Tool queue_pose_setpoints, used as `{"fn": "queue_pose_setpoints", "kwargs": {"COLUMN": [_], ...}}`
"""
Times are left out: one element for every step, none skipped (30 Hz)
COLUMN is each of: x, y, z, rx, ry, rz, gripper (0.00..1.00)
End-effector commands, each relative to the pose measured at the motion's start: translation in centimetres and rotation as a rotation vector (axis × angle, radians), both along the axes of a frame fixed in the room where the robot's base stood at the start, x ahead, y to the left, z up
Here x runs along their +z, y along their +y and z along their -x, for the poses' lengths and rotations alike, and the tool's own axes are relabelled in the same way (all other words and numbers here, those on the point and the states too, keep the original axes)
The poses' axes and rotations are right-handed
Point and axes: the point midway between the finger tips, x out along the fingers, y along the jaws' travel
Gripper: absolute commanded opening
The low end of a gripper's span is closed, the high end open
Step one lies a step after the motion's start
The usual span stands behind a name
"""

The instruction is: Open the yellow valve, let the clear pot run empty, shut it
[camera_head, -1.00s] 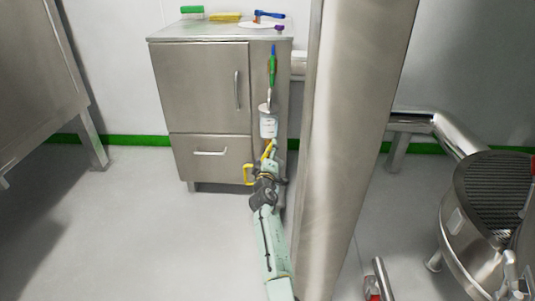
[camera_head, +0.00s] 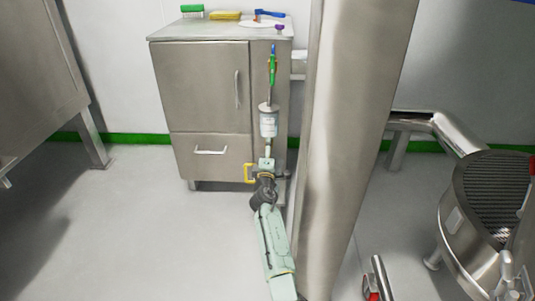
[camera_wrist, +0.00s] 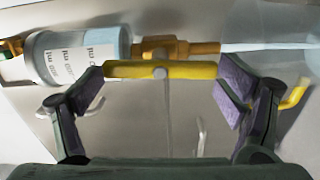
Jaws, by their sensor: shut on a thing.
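The clear pot (camera_head: 268,124) hangs upright on the cabinet's right front in the head view. In the wrist view the pot (camera_wrist: 70,57) lies sideways at left, with printed labels and a pale blue band near its outlet end. A brass valve body (camera_wrist: 180,48) joins that end. The yellow valve lever (camera_wrist: 130,70) lies parallel to the pot's outlet line. My gripper (camera_wrist: 162,82) is shut on the lever, a pad at each end. A pale blue streak (camera_wrist: 270,45) extends from the outlet. In the head view my arm hides the lever.
A steel cabinet (camera_head: 205,90) stands behind, with a green block (camera_head: 192,9) and yellow block (camera_head: 226,15) on top. A yellow bracket (camera_head: 248,173) is just left of my gripper. A thick steel column (camera_head: 345,130) stands close on the right. Floor at left is clear.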

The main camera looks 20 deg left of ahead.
Motion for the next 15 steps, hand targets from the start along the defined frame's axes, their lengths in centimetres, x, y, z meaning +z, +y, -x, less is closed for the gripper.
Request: {"fn": "queue_pose_setpoints", "kwargs": {"x": [0.37,0.37,0.38,0.38,0.38,0.38,0.38,0.37,0.35,0.32,0.3,0.26,0.23,0.2,0.18], "y": [-0.01,0.0,0.0,0.0,0.0,0.0,0.0,0.0,0.01,0.01,0.01,0.02,0.02,0.02,0.01], "z": [-0.14,-0.14,-0.14,-0.14,-0.14,-0.13,-0.13,-0.13,-0.12,-0.11,-0.1,-0.09,-0.08,-0.07,-0.06], "rx": [0.001,0.001,0.001,0.001,0.001,0.001,0.001,0.001,0.001,0.001,0.001,0.001,0.001,0.001,0.001], "ry": [-0.005,-0.005,-0.005,-0.005,-0.005,-0.005,-0.005,-0.005,-0.005,-0.004,-0.004,-0.003,-0.003,-0.003,-0.002], "rz": [-0.001,-0.001,-0.001,-0.002,-0.002,-0.002,-0.002,-0.002,-0.002,-0.002,-0.002,-0.002,-0.002,-0.002,-0.002], "gripper": [0.6,0.6,0.6,0.6,0.6,0.6,0.9,0.92,0.95,0.97,0.99,1.0,1.0,1.0,1.0]}}
